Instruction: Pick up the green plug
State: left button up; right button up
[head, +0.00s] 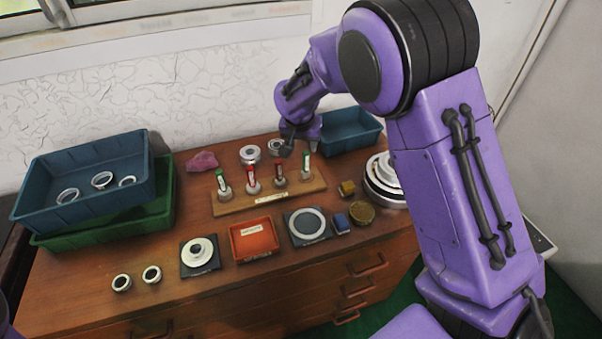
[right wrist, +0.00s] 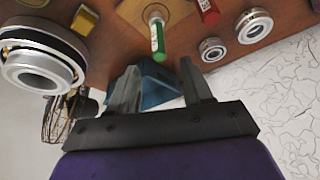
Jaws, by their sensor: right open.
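A wooden stand (head: 268,199) on the cabinet top holds upright plugs in a row. One green plug (head: 305,165) stands at its right end, and another green plug (head: 221,182) at its left end. Two red plugs (head: 251,176) (head: 279,172) stand between them. My right gripper (head: 298,140) is just above and behind the right-end green plug. In the right wrist view, that green plug (right wrist: 157,38) lies ahead of the open fingers (right wrist: 160,85), apart from them, with a red plug (right wrist: 208,12) beside it. My left gripper is out of view.
Stacked blue (head: 92,166) and green (head: 160,208) bins are at left. A red tray (head: 254,239), bearing rings (head: 250,154) and stacked metal discs (head: 384,179) surround the stand.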

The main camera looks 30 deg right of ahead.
aim_at(307, 159)
jog(key=p+x, duration=0.1)
jog(key=x, duration=0.4)
jog(key=shift+w+f, duration=0.25)
jog(key=shift+d+f, duration=0.2)
jog(key=shift+f, duration=0.15)
jog(key=p+x, duration=0.1)
jog(key=x, duration=0.4)
jog(key=shift+d+f+p, duration=0.1)
jog(key=shift+d+p, duration=0.1)
jog(key=shift+p, duration=0.15)
jog(key=shift+s, duration=0.1)
jog(key=c, duration=0.3)
grip_shut()
